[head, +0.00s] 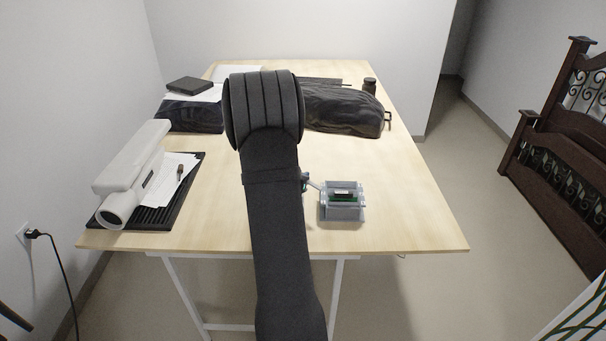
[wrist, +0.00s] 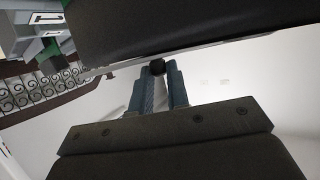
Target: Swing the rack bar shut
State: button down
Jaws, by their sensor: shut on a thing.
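The small grey rack (head: 342,212) stands on the table right of my arm, with a green board (head: 343,194) inside. The rack bar (head: 315,185) is a short pale bar that sticks out from the rack's left side toward my gripper (head: 305,181), which is mostly hidden behind my arm. In the wrist view, the two blue fingers of my gripper (wrist: 160,72) close around a dark knob (wrist: 157,66), which looks like the bar's end. Part of the grey rack with green shows at the upper left of the wrist view (wrist: 40,28).
The wooden table (head: 420,225) is clear around the rack. A white device (head: 135,170) and papers (head: 172,178) lie on a black tray (head: 150,218) at left. Dark bags (head: 340,110) and a small jar (head: 369,86) stand at the back.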

jog(key=shift+s+a+m+g+h, duration=0.2)
jog(key=shift+a+m+g+h, duration=0.7)
jog(key=shift+m+g+h, duration=0.4)
jog(key=shift+s+a+m+g+h, duration=0.15)
jog(key=shift+a+m+g+h, duration=0.85)
jog(key=shift+m+g, duration=0.65)
jog(key=shift+s+a+m+g+h, duration=0.2)
jog(key=shift+a+m+g+h, duration=0.85)
jog(key=shift+m, duration=0.7)
jog(key=shift+d+h, duration=0.15)
jog(key=shift+h, duration=0.1)
jog(key=c, duration=1.4)
grip_release()
jog(key=shift+o, duration=0.2)
jog(key=v, duration=1.7)
jog(key=shift+w+r, duration=0.15)
jog(key=shift+r, duration=0.2)
